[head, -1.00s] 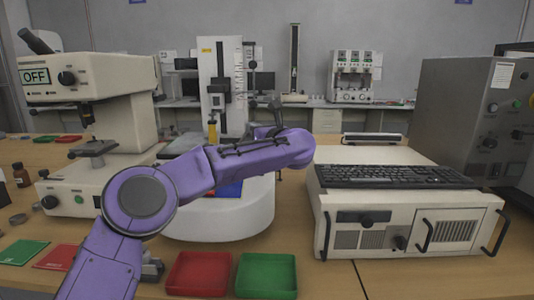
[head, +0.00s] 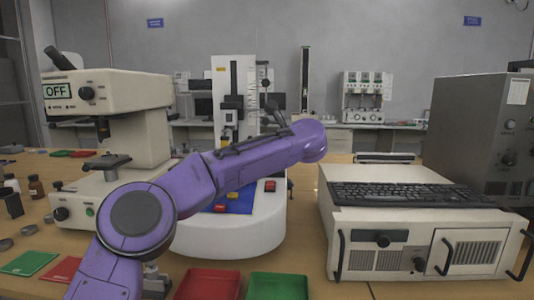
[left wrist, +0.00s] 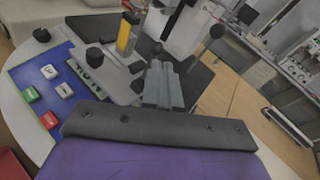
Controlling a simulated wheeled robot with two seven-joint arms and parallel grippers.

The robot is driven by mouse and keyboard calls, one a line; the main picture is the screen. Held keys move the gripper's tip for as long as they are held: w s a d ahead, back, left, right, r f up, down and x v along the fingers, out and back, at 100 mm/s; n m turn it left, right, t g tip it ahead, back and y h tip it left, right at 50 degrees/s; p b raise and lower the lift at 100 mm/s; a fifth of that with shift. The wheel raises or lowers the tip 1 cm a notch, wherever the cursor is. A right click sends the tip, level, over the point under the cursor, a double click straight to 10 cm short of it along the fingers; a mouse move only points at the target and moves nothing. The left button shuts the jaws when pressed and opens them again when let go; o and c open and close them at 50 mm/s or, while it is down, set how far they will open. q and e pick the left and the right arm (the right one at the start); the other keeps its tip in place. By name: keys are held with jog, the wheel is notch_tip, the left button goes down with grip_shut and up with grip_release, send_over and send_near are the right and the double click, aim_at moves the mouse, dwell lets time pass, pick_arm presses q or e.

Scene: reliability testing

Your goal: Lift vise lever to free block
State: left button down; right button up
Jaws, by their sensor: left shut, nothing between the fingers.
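My left gripper (left wrist: 162,68) is shut and empty, with its grey fingers together at the middle of the left wrist view. In the head view my purple arm hides most of the working area of the test machine (head: 233,85). In the left wrist view an upright yellow piece (left wrist: 124,36) stands in the machine's dark fixture, left of my fingertips. I cannot tell whether it is the block. I cannot tell which belongs to the vise lever. My right gripper is out of view.
The machine's round white base (head: 235,237) carries a blue panel (left wrist: 18,72) with several coloured buttons. A red tray (head: 208,285) and a green tray (head: 278,287) lie in front. A microscope (head: 105,90) stands left. A keyboard (head: 405,194) tops a beige case (head: 385,225) at right.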

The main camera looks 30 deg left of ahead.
pick_arm(q)
jog(key=v, duration=1.1)
jog(key=shift+r+b, duration=0.15)
jog(key=shift+b, duration=0.25)
jog(key=shift+s, duration=0.15)
